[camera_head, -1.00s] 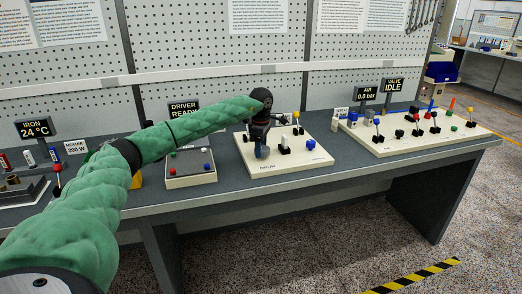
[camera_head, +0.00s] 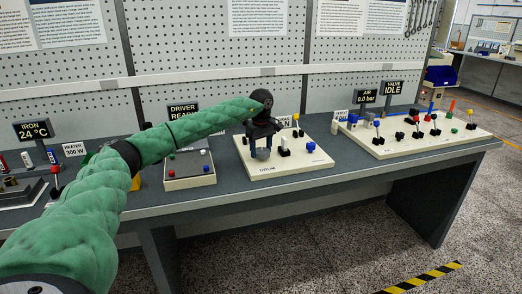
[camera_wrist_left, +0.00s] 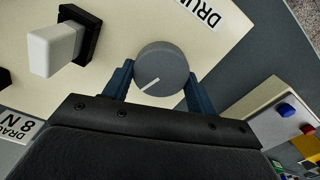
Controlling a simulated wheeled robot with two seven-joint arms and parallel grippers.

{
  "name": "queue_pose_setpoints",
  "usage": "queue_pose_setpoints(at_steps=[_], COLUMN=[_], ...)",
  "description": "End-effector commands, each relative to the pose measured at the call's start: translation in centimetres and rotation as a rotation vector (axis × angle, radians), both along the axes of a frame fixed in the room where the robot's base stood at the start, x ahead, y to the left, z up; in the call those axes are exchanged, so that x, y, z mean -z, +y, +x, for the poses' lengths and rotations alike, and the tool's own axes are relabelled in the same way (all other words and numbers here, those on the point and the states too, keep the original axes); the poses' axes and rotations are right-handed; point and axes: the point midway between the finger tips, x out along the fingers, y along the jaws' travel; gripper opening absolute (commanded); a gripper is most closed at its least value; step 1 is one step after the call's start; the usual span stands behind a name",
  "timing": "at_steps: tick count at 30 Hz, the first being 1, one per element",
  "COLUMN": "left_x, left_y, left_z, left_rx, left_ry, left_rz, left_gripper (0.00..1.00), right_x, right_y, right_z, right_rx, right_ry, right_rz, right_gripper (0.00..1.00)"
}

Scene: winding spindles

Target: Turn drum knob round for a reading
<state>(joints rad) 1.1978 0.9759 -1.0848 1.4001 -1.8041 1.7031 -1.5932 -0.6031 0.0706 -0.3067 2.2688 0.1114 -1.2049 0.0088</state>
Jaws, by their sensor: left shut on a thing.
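The drum knob (camera_wrist_left: 162,68) is a grey round dial with a white pointer line, on a cream panel (camera_wrist_left: 125,25) beside a label reading "DRU", partly cut off. In the left wrist view the pointer slants to the lower left. My left gripper (camera_wrist_left: 160,80) has its two blue fingers on either side of the knob and is shut on it. In the head view the left gripper (camera_head: 262,150) comes down over the left part of the panel (camera_head: 290,165), and the knob shows as a small grey shape between the fingers. My right gripper is not in view.
A white-capped switch (camera_wrist_left: 52,50) stands close to the knob. The panel also bears a blue knob (camera_head: 311,146) and a yellow-topped lever (camera_head: 296,121). A driver box (camera_head: 190,170) stands left, a valve panel (camera_head: 400,146) right. The bench front edge is clear.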

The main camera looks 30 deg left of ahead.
Motion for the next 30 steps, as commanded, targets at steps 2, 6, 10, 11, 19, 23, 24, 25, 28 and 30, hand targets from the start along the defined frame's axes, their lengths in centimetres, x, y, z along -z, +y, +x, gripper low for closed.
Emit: queue_pose_setpoints(at_steps=[2,6,10,11,19,23,24,25,28,30], left_x=[-0.32,-0.34,-0.35,-0.35,-0.29,-0.19,-0.16,-0.15,-0.27,-0.69], left_y=[0.18,0.18,0.18,0.18,0.14,0.09,0.08,0.07,0.05,0.05], left_z=[0.11,0.12,0.12,0.12,0.10,0.07,0.07,0.06,0.06,0.07], left_rx=[0.008,0.016,0.016,0.016,0.016,0.016,0.016,0.017,0.017,0.017], left_ry=[-0.006,-0.006,-0.006,-0.006,-0.005,-0.004,-0.003,-0.002,-0.002,-0.003], left_rz=[0.001,0.001,0.001,0.001,0.000,0.001,0.000,0.000,0.000,0.000], left_gripper=[0.34,0.34,0.34,0.34,0.79,0.79,0.79,0.79,0.79,0.79], right_x=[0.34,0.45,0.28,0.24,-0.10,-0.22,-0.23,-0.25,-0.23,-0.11], right_y=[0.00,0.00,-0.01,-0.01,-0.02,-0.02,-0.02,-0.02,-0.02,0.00], right_z=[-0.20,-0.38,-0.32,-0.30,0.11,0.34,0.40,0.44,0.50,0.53], right_rx=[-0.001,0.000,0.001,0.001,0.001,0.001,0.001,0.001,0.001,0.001], right_ry=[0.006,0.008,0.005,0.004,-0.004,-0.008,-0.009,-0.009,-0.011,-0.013], right_rz=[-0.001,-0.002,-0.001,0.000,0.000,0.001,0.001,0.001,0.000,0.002], right_gripper=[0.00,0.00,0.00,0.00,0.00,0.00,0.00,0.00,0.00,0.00])
